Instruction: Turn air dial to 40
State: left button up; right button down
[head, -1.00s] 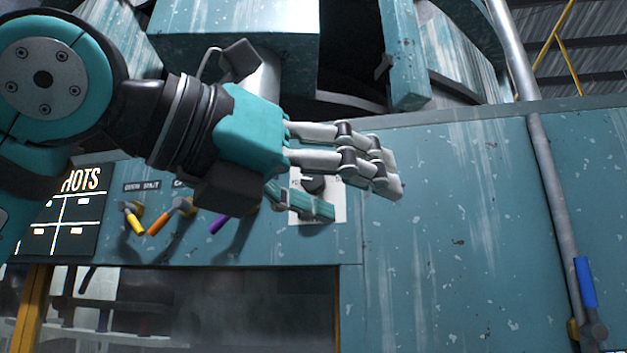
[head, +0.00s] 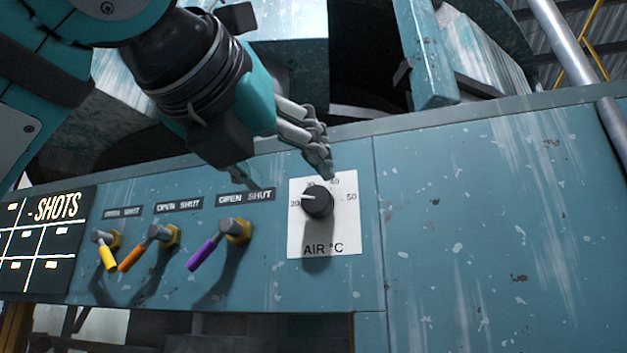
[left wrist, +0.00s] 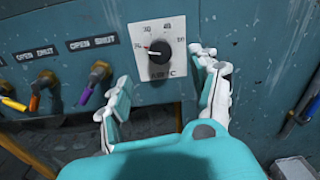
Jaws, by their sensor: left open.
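The air dial is a black round knob (head: 318,201) on a white plate (head: 305,234) marked 20 to 50 and "AIR °C". Its white pointer mark faces left, close to the 20. The knob also shows in the left wrist view (left wrist: 158,52), its mark pointing left. My left gripper (head: 285,162) is open and empty, above and in front of the dial, with its fingers partly covering the top of the plate near the 30. In the left wrist view my left fingers (left wrist: 160,100) are spread either side of the dial's plate, apart from the knob. My right gripper is not in view.
Yellow (head: 107,255), orange (head: 138,252) and purple (head: 204,252) valve levers stick out left of the dial. A dark "SHOTS" board (head: 47,240) is at far left. The panel right of the dial is bare, with a pipe (head: 603,95) beyond it.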

aim_at(314, 198)
pick_arm(q)
jog(key=p+x, duration=0.3)
jog(key=x, duration=0.4)
jog(key=shift+w, duration=0.25)
jog(key=shift+w+d, duration=0.15)
jog(key=shift+w, duration=0.2)
jog(key=shift+w+d+p, duration=0.1)
jog(key=shift+w+p, duration=0.2)
jog(key=shift+w, duration=0.05)
jog(key=shift+w+d+f, duration=0.15)
jog(key=shift+w+d, duration=0.05)
jog(key=shift+w, duration=0.2)
jog(key=shift+s, duration=0.2)
jog(key=c, duration=0.4)
jog(key=shift+a, duration=0.1)
jog(key=c, duration=0.8)
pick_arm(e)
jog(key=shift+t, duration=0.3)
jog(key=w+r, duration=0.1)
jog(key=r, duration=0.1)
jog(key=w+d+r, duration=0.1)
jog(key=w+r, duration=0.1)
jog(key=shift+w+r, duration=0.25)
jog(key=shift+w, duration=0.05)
